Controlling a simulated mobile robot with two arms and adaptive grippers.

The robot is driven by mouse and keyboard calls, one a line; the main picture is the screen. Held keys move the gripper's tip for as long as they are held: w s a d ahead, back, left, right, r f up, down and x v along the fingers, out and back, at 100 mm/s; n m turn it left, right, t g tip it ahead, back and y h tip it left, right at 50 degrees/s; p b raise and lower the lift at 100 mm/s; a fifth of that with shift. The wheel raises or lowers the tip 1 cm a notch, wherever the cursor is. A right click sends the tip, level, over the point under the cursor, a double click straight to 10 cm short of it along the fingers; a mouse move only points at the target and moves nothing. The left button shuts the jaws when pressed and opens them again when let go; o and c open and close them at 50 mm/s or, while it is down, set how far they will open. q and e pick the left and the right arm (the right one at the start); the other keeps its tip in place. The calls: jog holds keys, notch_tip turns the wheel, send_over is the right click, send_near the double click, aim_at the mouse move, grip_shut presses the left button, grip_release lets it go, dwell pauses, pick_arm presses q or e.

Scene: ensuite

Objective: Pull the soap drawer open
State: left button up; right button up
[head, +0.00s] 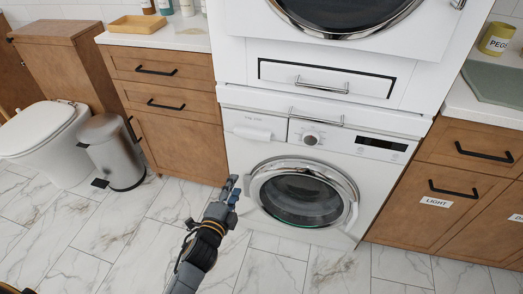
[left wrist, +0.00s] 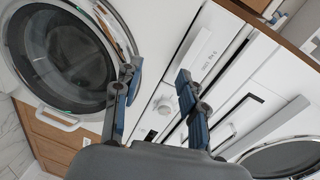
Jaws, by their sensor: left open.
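The soap drawer (head: 252,132) is a white front with a protruding grip at the upper left of the washing machine (head: 232,160), left of the round dial (head: 311,138). It looks shut. In the left wrist view the soap drawer (left wrist: 195,53) lies tilted beyond the fingertips. My left gripper (head: 232,187) is open and empty. In the head view it appears below the soap drawer, left of the round door. In the left wrist view its two fingers (left wrist: 157,79) stand apart, with nothing between them touching. My right gripper is not in view.
The round washer door (head: 300,193) is shut. Above the washer are a white drawer (head: 370,82) with a metal handle and a dryer. Wooden cabinets (head: 175,135) flank the machines. A metal bin (head: 112,150) and a toilet (head: 40,130) stand left. The marble floor in front is clear.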

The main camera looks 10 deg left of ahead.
pick_arm(q)
jog(key=m+t, duration=0.1)
jog(key=t, duration=0.1)
send_near(252, 137)
jog(key=w+b, duration=0.2)
jog(key=w, duration=0.5)
jog(key=shift+w+r, duration=0.1)
jog(key=shift+r, duration=0.05)
jog(key=shift+w, duration=0.35)
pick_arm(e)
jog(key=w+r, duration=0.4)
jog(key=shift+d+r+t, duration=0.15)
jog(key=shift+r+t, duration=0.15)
pick_arm(q)
jog(key=shift+c, duration=0.6)
jog(key=shift+s, duration=0.1)
grip_shut()
